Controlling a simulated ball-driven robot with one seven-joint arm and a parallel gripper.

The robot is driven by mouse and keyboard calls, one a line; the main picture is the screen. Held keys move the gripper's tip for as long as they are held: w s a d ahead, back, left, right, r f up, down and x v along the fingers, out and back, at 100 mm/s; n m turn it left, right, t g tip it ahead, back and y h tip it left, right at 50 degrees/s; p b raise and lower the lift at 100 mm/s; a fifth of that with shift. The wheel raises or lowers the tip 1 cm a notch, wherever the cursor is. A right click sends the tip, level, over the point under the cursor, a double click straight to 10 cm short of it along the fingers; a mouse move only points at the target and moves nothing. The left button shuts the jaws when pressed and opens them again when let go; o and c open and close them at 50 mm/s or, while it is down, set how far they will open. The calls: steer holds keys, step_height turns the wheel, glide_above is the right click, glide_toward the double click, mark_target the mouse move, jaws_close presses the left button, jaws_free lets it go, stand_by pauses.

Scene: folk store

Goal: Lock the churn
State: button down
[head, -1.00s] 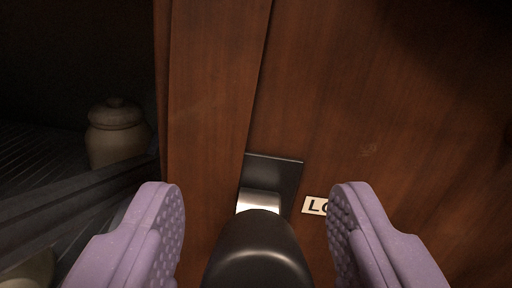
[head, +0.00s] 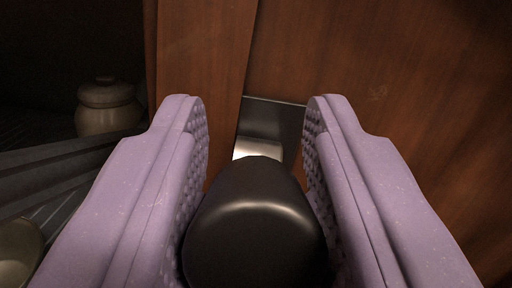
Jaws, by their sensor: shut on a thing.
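The churn is a reddish-brown wooden body (head: 370,75) with a vertical seam left of the middle. A dark plate (head: 282,119) is fixed on it, with a bright metal neck (head: 258,150) coming out. A black rounded handle (head: 255,225) sits on that neck and points toward me. My gripper (head: 255,125) has two lilac padded fingers, one on each side of the handle. It is shut on the handle, its pads against the handle's sides low in the picture. The label beside the plate is hidden behind the right finger.
At the left, a beige lidded jar (head: 108,107) stands in a dark space behind grey slats (head: 60,172). A pale rounded object (head: 18,250) is cut off at the lower left. The wood to the right is bare.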

steer(key=shift+s+f+t, duration=0.35)
steer(key=shift+f+t, duration=0.3)
steer(key=shift+t, duration=0.65)
steer(key=c, duration=0.8)
jaws_free()
